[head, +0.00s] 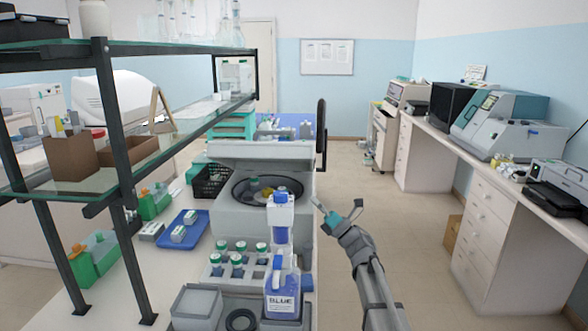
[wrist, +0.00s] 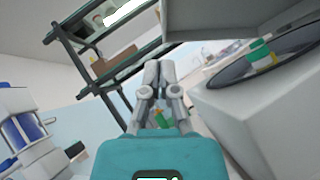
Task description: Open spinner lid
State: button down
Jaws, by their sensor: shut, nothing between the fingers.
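The spinner (head: 230,210) is a grey box on the bench with a dark round bowl (head: 240,192) in its top. Its lid (head: 260,152) is raised, tilted up at the back of the box. Items with green and yellow parts show in the bowl. The wrist view shows the spinner body (wrist: 240,120) at right, with the raised lid (wrist: 225,20) above it. My gripper (head: 320,206) is just right of the spinner, apart from it in the head view. In the wrist view the gripper's fingers (wrist: 155,70) are together and empty.
A blue-labelled bottle (head: 283,285) and a rack of green-capped bottles (head: 238,272) stand before the spinner. A shelf (head: 170,75) overhangs the bench's left. A black basket (head: 208,182) is left of the spinner. The aisle floor (head: 400,220) at right is clear.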

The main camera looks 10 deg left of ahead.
jog(key=shift+r, duration=0.1)
jog(key=p, duration=1)
send_near(285, 155)
jog(key=x, duration=0.6)
jog(key=shift+a, duration=0.2)
jog(key=shift+d+r, duration=0.1)
jog(key=shift+r, duration=0.05)
